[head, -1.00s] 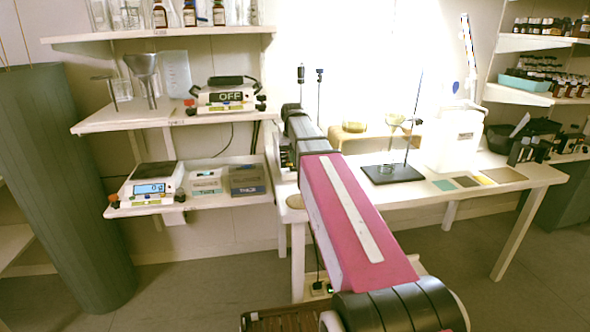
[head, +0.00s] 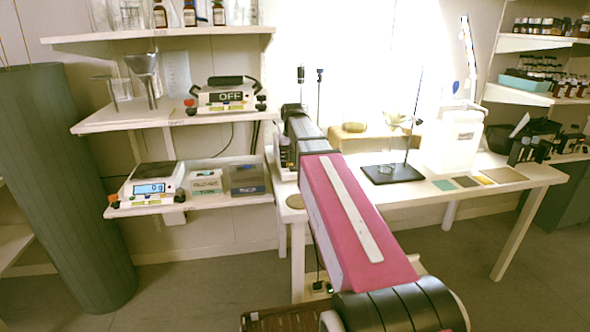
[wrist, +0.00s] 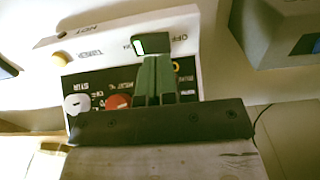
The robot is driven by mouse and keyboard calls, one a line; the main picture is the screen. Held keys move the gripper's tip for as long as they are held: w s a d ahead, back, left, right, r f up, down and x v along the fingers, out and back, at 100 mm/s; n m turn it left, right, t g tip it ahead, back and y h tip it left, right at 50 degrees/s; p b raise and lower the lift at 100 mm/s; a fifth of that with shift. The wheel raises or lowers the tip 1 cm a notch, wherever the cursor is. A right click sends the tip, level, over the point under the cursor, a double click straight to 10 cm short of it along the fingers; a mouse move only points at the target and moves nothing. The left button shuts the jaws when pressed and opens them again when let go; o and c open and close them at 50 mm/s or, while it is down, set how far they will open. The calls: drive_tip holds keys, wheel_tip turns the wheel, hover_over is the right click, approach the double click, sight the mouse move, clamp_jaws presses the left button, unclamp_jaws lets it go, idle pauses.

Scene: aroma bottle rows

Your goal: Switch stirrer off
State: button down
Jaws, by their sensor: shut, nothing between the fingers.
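In the wrist view a white device housing (wrist: 85,45) fills the upper left and middle, with a black panel carrying a white knob and a red knob (wrist: 118,102). I take this device to be the stirrer. My gripper (wrist: 155,62) is shut and empty, its dark green fingers pointing at this switch. The tips are at or very near it; I cannot tell if they touch. In the head view my arm hides the gripper and most of what is around it.
A device with an "OFF" display (head: 228,97) stands on the upper left shelf. A scale reading 0 g (head: 150,184) and small boxes are on the shelf below. A stand with a black base (head: 393,174) and a white canister (head: 455,145) are on the table to the right.

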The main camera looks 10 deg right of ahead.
sight(292, 168)
drive_tip(key=shift+f, duration=1.5)
idle(1.2)
drive_tip(key=shift+r, duration=3.5)
